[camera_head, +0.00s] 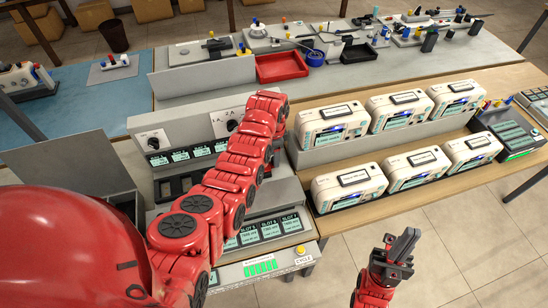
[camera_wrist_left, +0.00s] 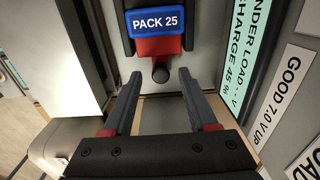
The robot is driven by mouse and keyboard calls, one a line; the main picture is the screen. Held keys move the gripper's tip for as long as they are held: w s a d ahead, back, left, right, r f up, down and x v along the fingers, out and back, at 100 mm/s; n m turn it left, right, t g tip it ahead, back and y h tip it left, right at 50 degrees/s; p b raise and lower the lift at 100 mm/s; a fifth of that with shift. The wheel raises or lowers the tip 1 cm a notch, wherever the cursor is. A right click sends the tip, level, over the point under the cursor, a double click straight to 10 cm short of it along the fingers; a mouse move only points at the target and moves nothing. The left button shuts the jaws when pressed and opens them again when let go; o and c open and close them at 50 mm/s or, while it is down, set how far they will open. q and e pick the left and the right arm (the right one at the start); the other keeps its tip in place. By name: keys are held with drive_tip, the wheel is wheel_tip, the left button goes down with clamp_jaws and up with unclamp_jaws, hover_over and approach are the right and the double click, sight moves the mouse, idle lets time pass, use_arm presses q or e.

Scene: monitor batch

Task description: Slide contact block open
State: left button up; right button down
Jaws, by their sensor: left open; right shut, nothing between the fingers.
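My left gripper (camera_wrist_left: 160,108) is open in the left wrist view, with nothing between its two dark fingers. Just ahead of the fingertips is a red block (camera_wrist_left: 158,46) with a short black knob (camera_wrist_left: 160,73); it looks like the sliding contact block. A blue label reading PACK 25 (camera_wrist_left: 157,21) sits directly above it. The knob is centred between the finger lines and does not appear gripped. In the head view my red left arm covers the left gripper and the block. My right gripper (camera_head: 404,246) is shut and empty, raised over the floor at the lower right.
The grey test station (camera_head: 185,130) has dials and slot displays (camera_head: 265,230). White monitors (camera_head: 348,187) stand in two rows to its right. A red tray (camera_head: 282,66) and a black tray (camera_head: 358,53) lie on the back bench. In the wrist view, a display panel (camera_wrist_left: 245,60) flanks the right finger.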

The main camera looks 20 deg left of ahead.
use_arm(q)
drive_tip(key=shift+f, duration=1.1)
clamp_jaws()
drive_tip(key=shift+w, duration=0.1)
idle(0.6)
